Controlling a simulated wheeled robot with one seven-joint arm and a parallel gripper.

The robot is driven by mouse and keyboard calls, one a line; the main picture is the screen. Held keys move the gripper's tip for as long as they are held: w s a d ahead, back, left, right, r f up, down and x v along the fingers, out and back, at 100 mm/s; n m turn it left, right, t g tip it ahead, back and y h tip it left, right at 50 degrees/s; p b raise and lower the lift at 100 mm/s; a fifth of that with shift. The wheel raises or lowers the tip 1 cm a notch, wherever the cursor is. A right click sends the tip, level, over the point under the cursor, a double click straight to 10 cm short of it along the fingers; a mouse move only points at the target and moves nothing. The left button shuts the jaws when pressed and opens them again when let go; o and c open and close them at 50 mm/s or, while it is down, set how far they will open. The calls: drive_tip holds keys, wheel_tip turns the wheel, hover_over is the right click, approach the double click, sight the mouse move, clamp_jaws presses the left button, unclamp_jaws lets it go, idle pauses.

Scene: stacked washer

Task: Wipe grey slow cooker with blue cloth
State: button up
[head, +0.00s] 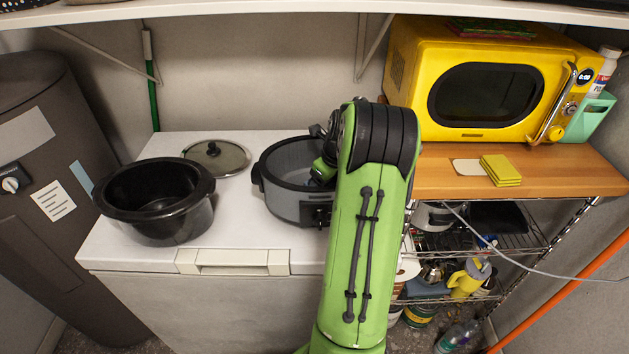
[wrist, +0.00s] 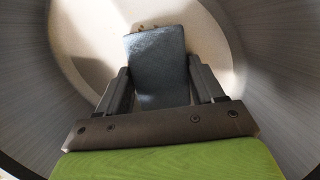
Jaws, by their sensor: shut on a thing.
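The grey slow cooker (head: 284,168) stands on the white chest top, open, with my green arm covering its right side. In the wrist view its grey inner wall (wrist: 270,75) curves around my gripper, with a pale bottom that bears small brown specks. My gripper (wrist: 158,85) is inside the cooker, pointing at the bottom. It is shut on the blue cloth (wrist: 157,62), a folded blue-grey piece between the two fingers. I cannot tell whether the cloth touches the bottom. In the head view the gripper and the cloth are largely hidden.
A black pot (head: 165,228) and a glass lid (head: 217,157) sit left of the cooker on the white chest (head: 240,248). A yellow microwave (head: 430,110) and yellow sponges (head: 500,170) are on the wooden shelf at right. A white shelf edge (head: 300,8) runs overhead.

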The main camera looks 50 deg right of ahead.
drive_tip(key=shift+s+d+p, duration=0.45)
drive_tip(key=shift+s+d, duration=0.25)
drive_tip(key=shift+s, duration=0.2)
drive_tip(key=shift+s+d+p, duration=0.45)
drive_tip(key=shift+s+d, duration=0.25)
drive_tip(key=shift+s, duration=0.15)
drive_tip(key=shift+p, duration=0.4)
drive_tip(key=shift+w+a+p, duration=0.15)
drive_tip(key=shift+w+a, duration=1.05)
drive_tip(key=shift+w, duration=0.25)
drive_tip(key=shift+w+a+p, duration=0.15)
drive_tip(key=shift+w+a, duration=1)
drive_tip(key=shift+w, duration=0.3)
drive_tip(key=shift+w+a+f, duration=0.15)
drive_tip(key=shift+w+a, duration=0.65)
drive_tip(key=shift+w+a+f, duration=0.1)
drive_tip(key=shift+w+a, duration=0.7)
drive_tip(key=r+p, duration=0.5)
drive_tip(key=shift+w+r, duration=0.2)
drive_tip(key=shift+r, duration=0.4)
drive_tip(key=shift+d+r+p, duration=0.1)
drive_tip(key=shift+p, duration=0.25)
